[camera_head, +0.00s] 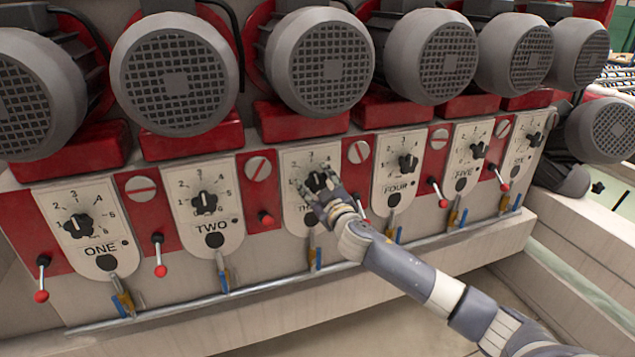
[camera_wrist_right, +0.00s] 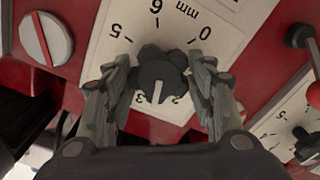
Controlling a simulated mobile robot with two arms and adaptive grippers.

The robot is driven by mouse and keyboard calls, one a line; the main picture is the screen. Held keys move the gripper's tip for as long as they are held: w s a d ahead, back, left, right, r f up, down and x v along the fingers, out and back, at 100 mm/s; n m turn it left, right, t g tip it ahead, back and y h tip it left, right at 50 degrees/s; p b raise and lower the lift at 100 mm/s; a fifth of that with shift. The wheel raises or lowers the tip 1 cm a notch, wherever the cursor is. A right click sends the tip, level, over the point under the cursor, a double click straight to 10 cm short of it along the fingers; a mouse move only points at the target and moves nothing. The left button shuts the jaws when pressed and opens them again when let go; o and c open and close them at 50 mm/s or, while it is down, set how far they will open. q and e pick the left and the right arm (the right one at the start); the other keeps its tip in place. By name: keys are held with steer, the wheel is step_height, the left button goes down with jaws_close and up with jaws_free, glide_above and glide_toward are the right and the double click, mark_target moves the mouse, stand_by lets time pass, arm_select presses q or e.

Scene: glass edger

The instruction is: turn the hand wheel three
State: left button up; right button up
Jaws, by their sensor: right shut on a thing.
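The hand wheel three is a black knob (camera_head: 315,180) on a white dial plate (camera_head: 294,160) marked THREE, partly covered by my gripper. My right gripper (camera_head: 320,187) reaches it from the lower right and is shut on it. In the right wrist view the black knob (camera_wrist_right: 158,72) sits between the two fingers of my right gripper (camera_wrist_right: 157,80). Its white pointer line points toward the bottom of that view, near the 3. The numbers 0, 5 and 6 and "mm" show on the plate around it, upside down. My left gripper is not in view.
Similar dial plates stand alongside, such as ONE (camera_head: 79,224), TWO (camera_head: 205,204) and FOUR (camera_head: 397,188). Red-tipped levers (camera_head: 160,271) stick out between them. Large grey motors (camera_head: 320,62) overhang the dials. A metal rail (camera_head: 265,287) runs below.

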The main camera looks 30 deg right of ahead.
steer(key=n, duration=0.3)
steer(key=shift+n+p, duration=0.35)
steer(key=shift+n, duration=0.05)
steer(key=n+p, duration=0.1)
steer(key=n, duration=0.3)
steer(key=shift+a+n, duration=0.1)
steer(key=shift+n, duration=0.2)
steer(key=n+p, duration=0.1)
steer(key=n, duration=0.3)
steer(key=shift+f, duration=0.15)
steer(key=shift+f+n+p, duration=0.15)
steer(key=shift+n+p, duration=0.55)
steer(key=shift+n, duration=1.4)
steer(key=o, duration=1.1)
steer(key=shift+c, duration=0.2)
steer(key=v, duration=1.2)
